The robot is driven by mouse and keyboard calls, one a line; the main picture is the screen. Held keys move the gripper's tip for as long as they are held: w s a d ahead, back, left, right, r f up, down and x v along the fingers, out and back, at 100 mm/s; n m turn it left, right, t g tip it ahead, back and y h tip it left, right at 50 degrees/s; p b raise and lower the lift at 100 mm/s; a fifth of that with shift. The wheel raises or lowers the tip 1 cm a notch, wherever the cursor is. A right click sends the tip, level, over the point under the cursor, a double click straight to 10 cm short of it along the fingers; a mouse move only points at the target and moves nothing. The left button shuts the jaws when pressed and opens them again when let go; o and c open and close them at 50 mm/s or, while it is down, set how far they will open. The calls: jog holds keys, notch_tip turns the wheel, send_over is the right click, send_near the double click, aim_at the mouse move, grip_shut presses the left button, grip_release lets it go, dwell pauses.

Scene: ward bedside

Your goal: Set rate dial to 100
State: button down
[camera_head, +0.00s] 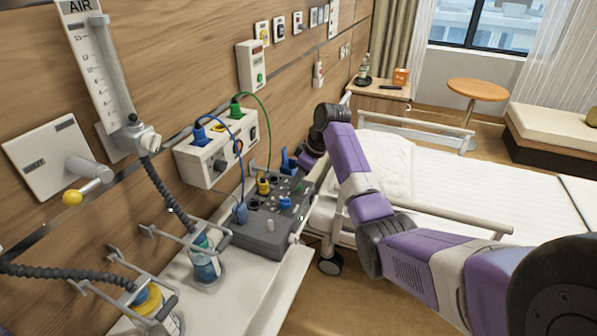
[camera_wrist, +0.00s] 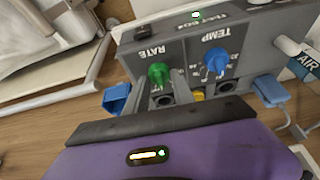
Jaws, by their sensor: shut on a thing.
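The green rate dial (camera_wrist: 158,73) is on the grey test box under the word RATE in the wrist view. Its setting is too small to read. The blue temp dial (camera_wrist: 215,62) is to its right and also shows in the head view (camera_head: 285,202). The test box (camera_head: 262,235) stands on the bedside surface. My gripper's purple body (camera_wrist: 175,150) fills the bottom of the wrist view, close to the rate dial. It appears shut on the rate dial, though its fingertips are hard to make out.
A blue part (camera_head: 288,160) stands by the box's far end. A yellow part (camera_head: 263,186) and a blue cable plug (camera_head: 240,213) are close to the dials. A white wall unit (camera_head: 208,158) with cables is behind. The bed (camera_head: 460,178) is to the right.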

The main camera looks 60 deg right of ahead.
jog(key=shift+a+r+m+h+p, duration=0.1)
jog(key=shift+m+h+p, duration=0.6)
jog(key=shift+m+p, duration=1.05)
jog(key=shift+m, duration=0.25)
jog(key=c, duration=1.1)
grip_release()
jog(key=b+v, duration=0.1)
jog(key=v, duration=0.6)
jog(key=shift+r, duration=0.3)
jog(key=shift+s+a, duration=0.1)
